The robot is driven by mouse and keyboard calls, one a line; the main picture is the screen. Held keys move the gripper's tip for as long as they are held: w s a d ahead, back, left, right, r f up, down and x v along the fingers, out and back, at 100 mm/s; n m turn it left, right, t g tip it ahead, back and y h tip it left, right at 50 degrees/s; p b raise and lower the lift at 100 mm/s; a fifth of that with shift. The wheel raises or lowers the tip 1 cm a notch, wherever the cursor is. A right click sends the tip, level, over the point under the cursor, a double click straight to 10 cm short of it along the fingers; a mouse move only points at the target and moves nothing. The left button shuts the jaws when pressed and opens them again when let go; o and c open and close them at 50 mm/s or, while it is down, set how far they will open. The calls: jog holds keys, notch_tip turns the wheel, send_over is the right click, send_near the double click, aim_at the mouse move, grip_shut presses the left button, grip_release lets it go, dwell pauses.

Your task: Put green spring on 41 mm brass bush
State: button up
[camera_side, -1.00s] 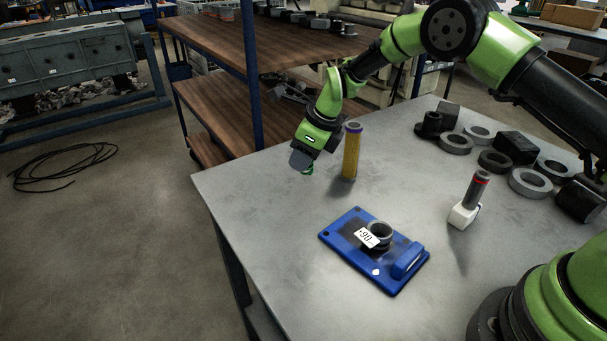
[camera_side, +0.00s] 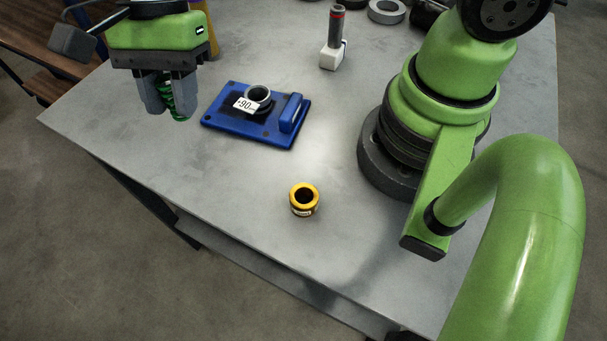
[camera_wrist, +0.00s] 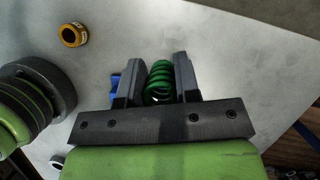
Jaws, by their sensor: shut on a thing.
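My gripper (camera_side: 169,100) is shut on the green spring (camera_side: 180,103) and holds it above the table, left of the blue fixture in the side view. In the wrist view the green spring (camera_wrist: 158,83) sits between the two grey fingers. The brass bush (camera_side: 303,198) is a short yellow ring with a dark bore and a pale label. It stands upright on the bare table, right of and nearer the camera than my gripper. The bush also shows at the upper left of the wrist view (camera_wrist: 74,35). The spring and the bush are well apart.
A blue fixture plate (camera_side: 218,119) carries a dark ring with a label reading 90. A white block (camera_side: 329,58) with a red-banded rod stands behind it. Grey rings (camera_side: 386,10) lie at the back. The table around the bush is clear.

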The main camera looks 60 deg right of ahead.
jog(key=s+r+n+g+h, duration=0.1)
jog(key=s+n+g+h, duration=0.1)
jog(key=s+n, duration=0.6)
jog(key=n+g+h, duration=0.1)
jog(key=n+h, duration=0.1)
jog(key=n, duration=0.4)
send_over(308, 198)
notch_tip(308, 198, down, 4)
jog(key=shift+d+f, duration=0.1)
jog(key=shift+f, duration=2.35)
jog(key=shift+f, duration=0.1)
jog(key=o, duration=1)
